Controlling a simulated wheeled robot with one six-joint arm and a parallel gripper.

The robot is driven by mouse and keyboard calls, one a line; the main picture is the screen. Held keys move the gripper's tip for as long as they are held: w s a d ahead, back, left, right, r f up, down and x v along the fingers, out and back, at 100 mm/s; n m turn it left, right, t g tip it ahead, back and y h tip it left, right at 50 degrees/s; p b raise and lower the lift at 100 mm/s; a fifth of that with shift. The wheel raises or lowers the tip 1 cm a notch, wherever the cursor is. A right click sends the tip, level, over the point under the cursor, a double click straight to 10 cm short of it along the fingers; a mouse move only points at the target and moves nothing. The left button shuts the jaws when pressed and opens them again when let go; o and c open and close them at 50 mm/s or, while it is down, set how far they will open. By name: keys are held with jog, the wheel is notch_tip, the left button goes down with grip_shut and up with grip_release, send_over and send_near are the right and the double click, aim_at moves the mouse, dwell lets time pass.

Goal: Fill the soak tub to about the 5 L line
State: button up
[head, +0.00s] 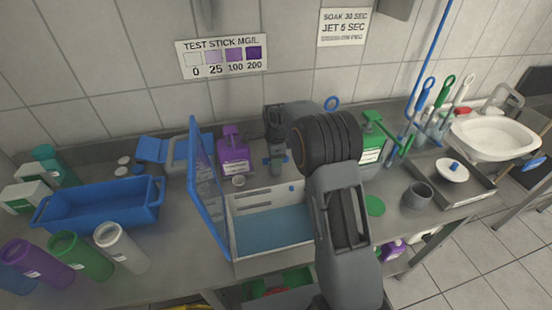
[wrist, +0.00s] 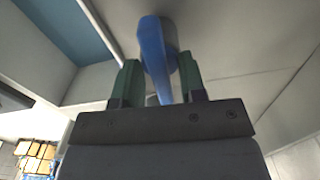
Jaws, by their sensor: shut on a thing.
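A pale tub (head: 243,201) stands in the middle of the counter, with a flat blue surface (head: 270,232) inside that looks like water; I cannot read a level line. A blue panel (head: 207,185) stands up along its left side. My gripper (head: 275,168) points down behind the tub's back wall. In the wrist view, my gripper (wrist: 160,82) is shut on a blue lever-like part (wrist: 155,50) between its green fingers. What the blue part belongs to is largely hidden. My arm covers the tub's right side in the head view.
A blue basin (head: 60,217) and several bottles (head: 120,247) stand at the left. A purple pump bottle (head: 233,160) and green-labelled bottle (head: 370,148) stand near the back wall.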

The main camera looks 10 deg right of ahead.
jog(key=m, duration=0.3)
jog(key=shift+m, duration=0.4)
jog(key=o, duration=0.5)
jog(key=shift+o, duration=0.2)
jog(key=shift+r, duration=0.1)
notch_tip(320, 180, up, 14)
jog(key=b, duration=0.1)
